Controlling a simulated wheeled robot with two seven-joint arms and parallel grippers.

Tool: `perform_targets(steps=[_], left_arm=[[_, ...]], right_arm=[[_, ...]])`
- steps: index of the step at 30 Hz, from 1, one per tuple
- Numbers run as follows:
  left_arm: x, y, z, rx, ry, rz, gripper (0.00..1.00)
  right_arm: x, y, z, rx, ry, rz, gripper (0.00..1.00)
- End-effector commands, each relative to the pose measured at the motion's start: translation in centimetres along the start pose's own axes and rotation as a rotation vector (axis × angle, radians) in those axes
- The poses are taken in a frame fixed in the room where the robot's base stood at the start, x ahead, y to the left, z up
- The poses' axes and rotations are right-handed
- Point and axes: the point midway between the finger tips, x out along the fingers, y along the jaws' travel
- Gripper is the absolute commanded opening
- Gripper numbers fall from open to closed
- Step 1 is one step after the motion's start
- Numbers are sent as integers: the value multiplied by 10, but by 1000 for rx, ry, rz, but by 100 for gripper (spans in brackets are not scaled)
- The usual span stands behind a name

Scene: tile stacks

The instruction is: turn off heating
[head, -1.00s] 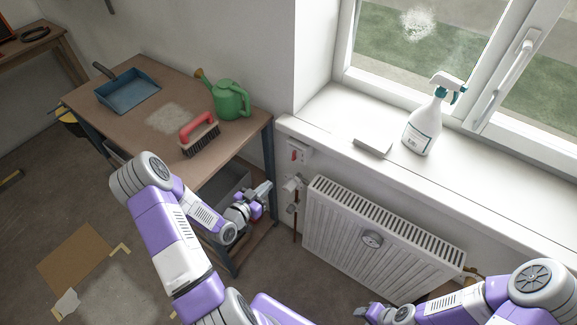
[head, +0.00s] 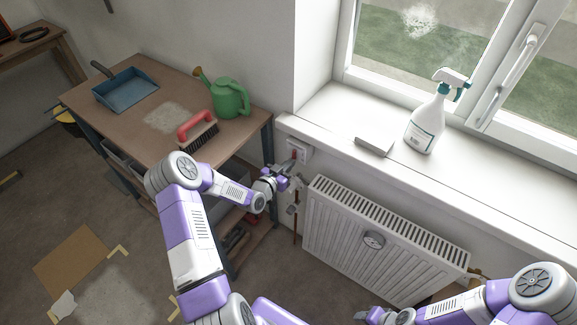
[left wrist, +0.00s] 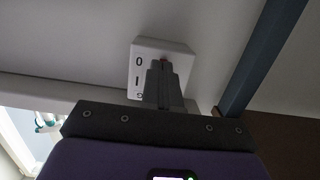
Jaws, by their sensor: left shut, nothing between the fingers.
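A white switch box (head: 300,150) with a red part is on the wall under the window sill, left of the radiator (head: 340,240).
The workbench (head: 150,85) at left holds a blue dustpan (head: 127,94), a red-handled brush (head: 198,133) and a green watering can (head: 231,98). A spray bottle (head: 424,125) and a white block (head: 374,146) stand on the sill (head: 330,112).

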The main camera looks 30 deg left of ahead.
Motion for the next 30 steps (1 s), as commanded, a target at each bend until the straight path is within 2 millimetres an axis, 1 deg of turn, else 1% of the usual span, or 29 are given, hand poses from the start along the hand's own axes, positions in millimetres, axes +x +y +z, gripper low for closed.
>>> perform_targets(steps=[8, 11, 15, 17, 23, 26, 30], left_arm=[[0, 0, 1, 0, 2, 0, 0], [2, 0, 4, 1, 19, 0, 0], [8, -1, 9, 0, 72, -2, 0], [6, -1, 3, 0, 68, -2, 0], [6, 0, 1, 1, 69, -1, 0], [2, 2, 4, 1, 68, 4, 0], [-9, 8, 13, 2, 62, 16, 0]], right_arm=[[1, 0, 0, 0, 0, 0, 43], [9, 3, 0, 0, 0, 0, 43], [28, 10, -1, 0, 0, 0, 43], [21, 8, -1, 1, -1, 0, 43], [20, 7, -1, 0, 0, 0, 43], [22, 8, -1, 0, 0, 0, 43], [28, 10, -1, 0, 0, 0, 43]])
